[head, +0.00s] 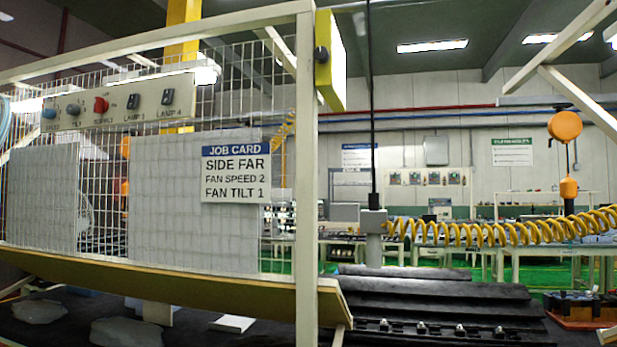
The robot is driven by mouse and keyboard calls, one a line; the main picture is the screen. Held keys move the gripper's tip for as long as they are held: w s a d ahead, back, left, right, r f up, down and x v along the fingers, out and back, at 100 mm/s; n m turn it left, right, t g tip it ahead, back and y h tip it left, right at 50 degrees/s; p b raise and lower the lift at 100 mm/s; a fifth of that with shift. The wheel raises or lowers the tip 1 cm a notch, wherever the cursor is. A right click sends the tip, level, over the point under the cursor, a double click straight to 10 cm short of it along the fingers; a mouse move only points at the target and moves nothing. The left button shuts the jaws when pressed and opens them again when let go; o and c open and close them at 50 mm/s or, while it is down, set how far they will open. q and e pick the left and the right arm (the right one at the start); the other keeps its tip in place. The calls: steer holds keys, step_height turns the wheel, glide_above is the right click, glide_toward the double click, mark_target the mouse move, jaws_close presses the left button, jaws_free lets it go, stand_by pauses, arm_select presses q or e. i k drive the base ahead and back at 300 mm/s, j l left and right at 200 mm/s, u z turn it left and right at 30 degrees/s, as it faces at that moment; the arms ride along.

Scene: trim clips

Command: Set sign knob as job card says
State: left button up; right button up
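The job card (236,174) hangs on the wire mesh left of the white post and reads "SIDE FAR, FAN SPEED 2, FAN TILT 1". A yellow-edged box or sign (331,62) is fixed at the top of the post, seen nearly edge-on. A black knob (321,54) sticks out of its left side; its setting cannot be read. Neither gripper is in view.
The white frame post (306,180) and mesh stand close at left, with pale panels (193,205) and a wooden ledge (170,287). A coiled yellow hose (500,232) crosses at right. A dark bench with black strips (430,300) lies below. Tables stand farther back.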

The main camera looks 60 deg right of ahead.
mark_target(321, 55)
steer(key=z, duration=1.3)
